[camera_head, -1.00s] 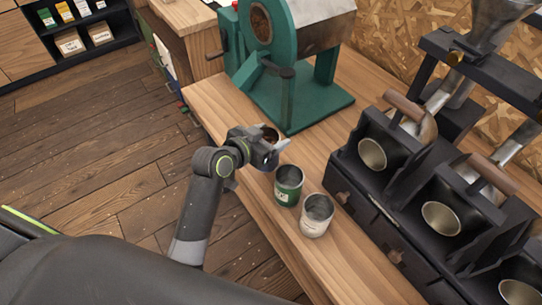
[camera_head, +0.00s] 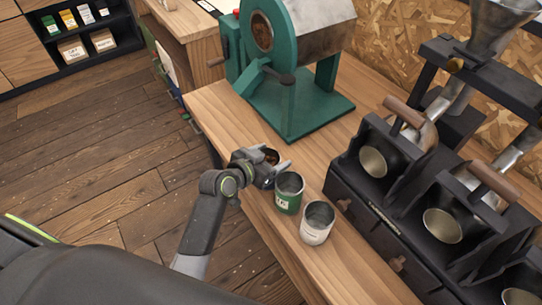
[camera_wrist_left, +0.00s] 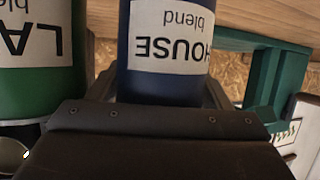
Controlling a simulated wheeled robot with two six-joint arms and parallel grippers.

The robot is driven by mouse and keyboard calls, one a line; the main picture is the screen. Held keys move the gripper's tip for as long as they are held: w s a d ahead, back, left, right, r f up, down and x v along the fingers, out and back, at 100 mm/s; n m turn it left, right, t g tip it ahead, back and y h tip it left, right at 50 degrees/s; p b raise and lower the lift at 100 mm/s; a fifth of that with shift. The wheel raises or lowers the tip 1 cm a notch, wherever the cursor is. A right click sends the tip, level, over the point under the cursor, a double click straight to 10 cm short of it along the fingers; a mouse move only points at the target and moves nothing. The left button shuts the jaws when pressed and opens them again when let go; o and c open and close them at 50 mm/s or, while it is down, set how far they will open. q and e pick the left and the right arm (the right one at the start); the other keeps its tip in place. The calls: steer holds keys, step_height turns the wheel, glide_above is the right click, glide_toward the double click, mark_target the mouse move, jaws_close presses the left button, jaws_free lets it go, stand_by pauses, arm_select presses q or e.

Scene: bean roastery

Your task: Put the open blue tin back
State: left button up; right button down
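The blue tin (camera_wrist_left: 165,85), labelled "HOUSE blend", is between the fingers of my left gripper (camera_head: 272,165), which is shut on it. In the head view the gripper hides most of the tin. Its open top shows brown contents (camera_head: 270,156). The green tin (camera_head: 289,194) stands on the wooden counter just right of the gripper. It also shows beside the blue tin in the left wrist view (camera_wrist_left: 38,40), with a narrow gap between them. The white tin (camera_head: 316,224) stands in front of the green one. I cannot tell whether the blue tin touches the counter.
A green roaster (camera_head: 295,115) stands behind the gripper on the wooden counter (camera_head: 220,115). A black machine (camera_head: 390,210) with several metal cups fills the right side. The counter's left edge drops to the floor. Bare counter lies between the roaster and the gripper.

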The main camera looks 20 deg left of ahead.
arm_select(q)
steer(key=shift+r, duration=0.2)
steer(key=v, duration=1.2)
steer(key=shift+b, duration=0.4)
